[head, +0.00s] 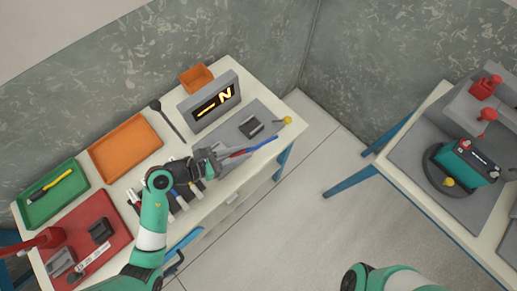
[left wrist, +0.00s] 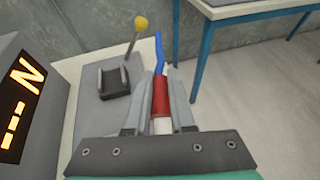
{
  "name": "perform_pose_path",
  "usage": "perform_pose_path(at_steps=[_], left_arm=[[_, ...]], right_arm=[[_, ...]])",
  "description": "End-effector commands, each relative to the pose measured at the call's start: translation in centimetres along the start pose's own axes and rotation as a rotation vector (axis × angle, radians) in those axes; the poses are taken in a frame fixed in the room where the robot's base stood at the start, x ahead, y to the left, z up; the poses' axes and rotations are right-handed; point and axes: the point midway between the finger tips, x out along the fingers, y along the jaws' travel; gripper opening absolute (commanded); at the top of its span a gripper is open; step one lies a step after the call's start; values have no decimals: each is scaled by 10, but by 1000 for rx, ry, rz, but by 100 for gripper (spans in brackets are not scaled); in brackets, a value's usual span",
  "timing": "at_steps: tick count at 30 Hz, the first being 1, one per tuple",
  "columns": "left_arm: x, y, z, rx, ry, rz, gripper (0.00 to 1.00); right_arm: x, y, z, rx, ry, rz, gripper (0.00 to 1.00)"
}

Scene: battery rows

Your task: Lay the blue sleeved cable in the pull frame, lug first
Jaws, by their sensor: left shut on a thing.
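My left gripper (head: 221,158) is shut on a cable with a blue end (head: 262,144) and a red section. In the left wrist view the blue end (left wrist: 160,52) points away from the gripper, slightly bent, beyond the red section (left wrist: 161,95); a white part shows below it between the fingers. No lug can be made out. The pull frame appears to be the grey plate with a dark cradle (head: 250,127), a yellow-knobbed lever (head: 287,120) and a display (head: 210,103) reading N. The cradle (left wrist: 114,82) looks empty; the cable is beside it, apart. My right gripper is not in view.
Several cables lie by a rack (head: 183,196) near my left arm. An orange tray (head: 93,158), a green tray (head: 24,213) and a red mat (head: 118,238) are further left. A second table (head: 405,172) with a teal device stands right, across open floor.

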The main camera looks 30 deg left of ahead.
Motion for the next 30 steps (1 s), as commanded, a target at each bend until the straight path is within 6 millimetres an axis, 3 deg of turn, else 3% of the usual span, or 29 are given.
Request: perform_pose_path(at_steps=[3, 9, 25, 30], left_arm=[[-17, 39, 4, -45, 2, 112, 0], [-33, 74, -1, -85, 4, 217, 0], [-36, 77, -1, -90, 5, 226, 0], [-28, 77, -19, -89, 4, 226, 0]], right_arm=[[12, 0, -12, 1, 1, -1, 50], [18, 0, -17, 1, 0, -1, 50], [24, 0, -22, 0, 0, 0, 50], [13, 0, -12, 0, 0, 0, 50]])
